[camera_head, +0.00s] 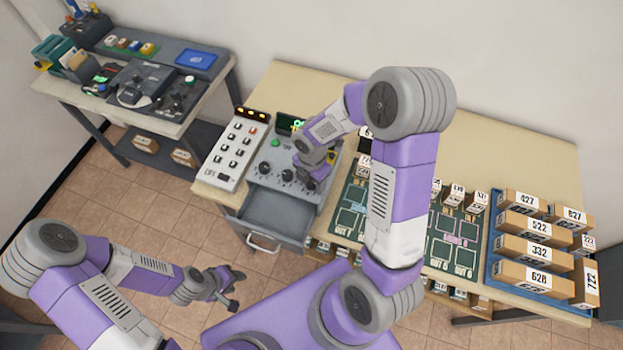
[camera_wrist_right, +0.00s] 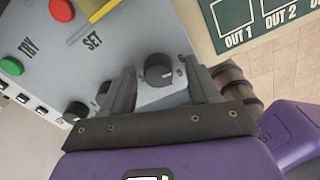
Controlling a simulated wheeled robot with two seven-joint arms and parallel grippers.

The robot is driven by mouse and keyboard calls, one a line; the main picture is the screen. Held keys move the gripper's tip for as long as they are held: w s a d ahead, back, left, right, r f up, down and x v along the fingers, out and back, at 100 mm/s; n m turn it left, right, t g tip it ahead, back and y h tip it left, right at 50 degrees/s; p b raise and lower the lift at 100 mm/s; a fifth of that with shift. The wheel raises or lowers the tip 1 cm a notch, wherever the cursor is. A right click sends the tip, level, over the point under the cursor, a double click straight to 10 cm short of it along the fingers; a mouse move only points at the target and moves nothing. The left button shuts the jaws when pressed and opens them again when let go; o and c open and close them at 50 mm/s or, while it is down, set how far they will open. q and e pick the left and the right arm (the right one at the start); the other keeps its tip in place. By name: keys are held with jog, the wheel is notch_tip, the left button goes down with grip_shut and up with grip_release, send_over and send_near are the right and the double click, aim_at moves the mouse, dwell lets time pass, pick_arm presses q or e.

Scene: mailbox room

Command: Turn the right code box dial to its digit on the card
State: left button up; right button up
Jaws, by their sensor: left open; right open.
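The grey code box (camera_head: 250,177) stands on the table with a row of dark dials on its sloped face. Its left dial (camera_head: 265,168) and middle dial (camera_head: 287,174) show beside my right gripper (camera_head: 314,179), which covers the right end of the row. In the right wrist view the right dial (camera_wrist_right: 158,72) is a black knob between the open fingers of my right gripper (camera_wrist_right: 162,84); I cannot tell whether they touch it. I cannot make out a code card or its digit. My left gripper (camera_head: 226,287) is open and empty, low over the floor.
An open drawer (camera_head: 262,233) juts out below the code box. A white switch panel (camera_head: 229,151) stands to its left. A green board (camera_head: 438,249) and a blue tray (camera_head: 488,276) of numbered boxes lie to the right. In the wrist view a red button (camera_wrist_right: 62,10) and green button (camera_wrist_right: 12,66) are near.

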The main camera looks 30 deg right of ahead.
jog(key=shift+w, duration=0.1)
jog(key=c, duration=1)
jog(key=shift+c, duration=0.2)
